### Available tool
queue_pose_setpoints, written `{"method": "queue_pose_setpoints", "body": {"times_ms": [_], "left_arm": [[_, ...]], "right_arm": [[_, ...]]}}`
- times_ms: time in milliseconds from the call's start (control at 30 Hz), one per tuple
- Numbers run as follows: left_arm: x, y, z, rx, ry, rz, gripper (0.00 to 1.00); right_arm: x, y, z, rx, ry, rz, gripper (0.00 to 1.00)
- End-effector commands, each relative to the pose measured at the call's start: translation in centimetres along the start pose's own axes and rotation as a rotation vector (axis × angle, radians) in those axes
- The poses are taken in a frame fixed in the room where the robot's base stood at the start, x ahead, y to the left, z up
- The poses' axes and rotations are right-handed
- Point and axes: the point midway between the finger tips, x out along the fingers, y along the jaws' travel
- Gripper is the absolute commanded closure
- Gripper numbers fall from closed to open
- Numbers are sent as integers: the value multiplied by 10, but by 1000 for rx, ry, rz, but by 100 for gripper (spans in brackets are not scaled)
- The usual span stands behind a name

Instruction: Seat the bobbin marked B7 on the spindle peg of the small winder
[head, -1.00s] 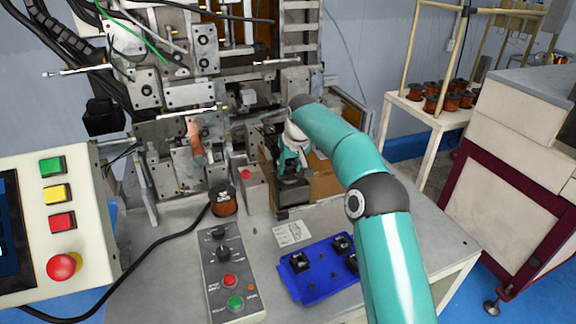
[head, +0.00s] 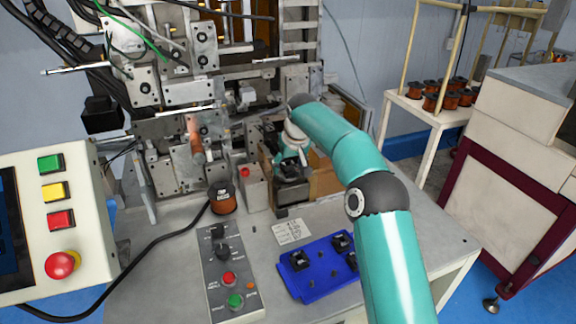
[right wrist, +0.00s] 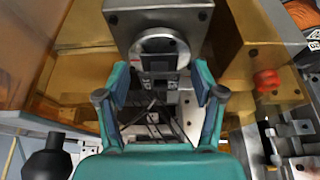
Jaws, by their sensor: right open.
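My right gripper (head: 290,162) is over the small winder (head: 293,194), partly hidden by its own wrist. A round metal spindle face (right wrist: 158,48) on a grey block lies just beyond the fingertips. Several small black bobbins lie in the blue tray (head: 318,290), one of them at its left (head: 299,261). Their markings are too small to read, so I cannot tell which is B7. My left gripper is not in view.
A copper-wound spool (head: 222,199) stands left of the small winder; its label is unreadable. A grey control box (head: 230,270) and a printed card (head: 291,232) lie near the tray. The large winding machine (head: 185,95) fills the back left. A red knob (right wrist: 266,80) is close to my right fingers.

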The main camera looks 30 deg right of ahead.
Motion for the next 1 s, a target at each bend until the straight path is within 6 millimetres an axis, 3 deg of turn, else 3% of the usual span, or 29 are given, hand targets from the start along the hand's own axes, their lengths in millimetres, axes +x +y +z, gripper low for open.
{"method": "queue_pose_setpoints", "body": {"times_ms": [167,600,800,1000], "left_arm": [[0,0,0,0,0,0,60],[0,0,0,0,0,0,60],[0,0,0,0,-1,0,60],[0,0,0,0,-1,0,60]], "right_arm": [[-21,0,-1,0,4,0,32],[-101,-1,-1,-1,3,0,32],[-116,0,-1,0,1,0,32],[-116,0,0,0,0,0,32]]}}
